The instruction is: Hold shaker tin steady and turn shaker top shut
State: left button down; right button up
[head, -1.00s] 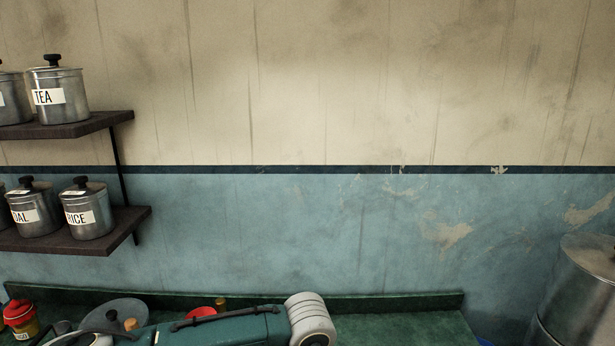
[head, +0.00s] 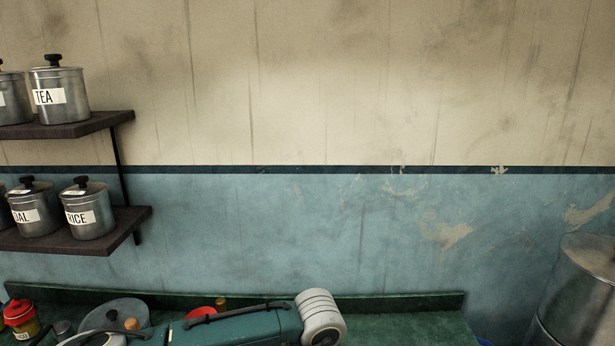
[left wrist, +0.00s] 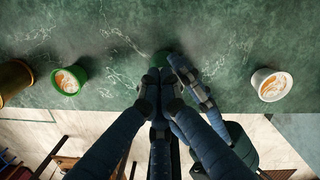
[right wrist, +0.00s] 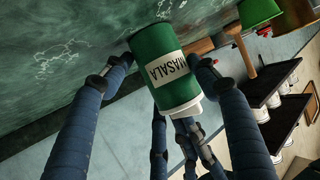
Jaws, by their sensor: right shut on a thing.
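The shaker tin (right wrist: 161,52), dark green with a MASALA label that reads upside down, shows in the right wrist view against the counter. A pale cream part (right wrist: 187,108) is at its end nearer the camera. My right gripper (right wrist: 157,66) is shut on the tin, with a finger on each side. In the left wrist view my left gripper's blue fingers (left wrist: 160,82) come close together at a small dark green round thing (left wrist: 161,58). They largely hide it, so I cannot tell whether they grip it. Neither gripper shows in the head view.
In the left wrist view, a green cup (left wrist: 68,80) and a white cup (left wrist: 270,84) stand on the green marbled counter (left wrist: 110,35), either side of my fingers. A brass-coloured container (left wrist: 14,78) is at far left. In the head view, shelves (head: 75,235) hold labelled canisters.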

pick_arm(q)
jog(key=shift+w+d, duration=0.1)
jog(key=shift+d, duration=0.2)
pick_arm(e)
jog(key=shift+s+a+f, duration=0.1)
jog(key=shift+f, duration=0.1)
pick_arm(q)
jog(key=shift+w+r, duration=0.1)
jog(key=shift+w, duration=0.15)
jog(key=shift+r, duration=0.25)
jog(key=shift+s+r, duration=0.1)
jog(key=shift+r, duration=2.6)
jog(key=shift+a, duration=0.1)
pick_arm(e)
jog(key=o, duration=1.3)
jog(key=shift+r, duration=0.1)
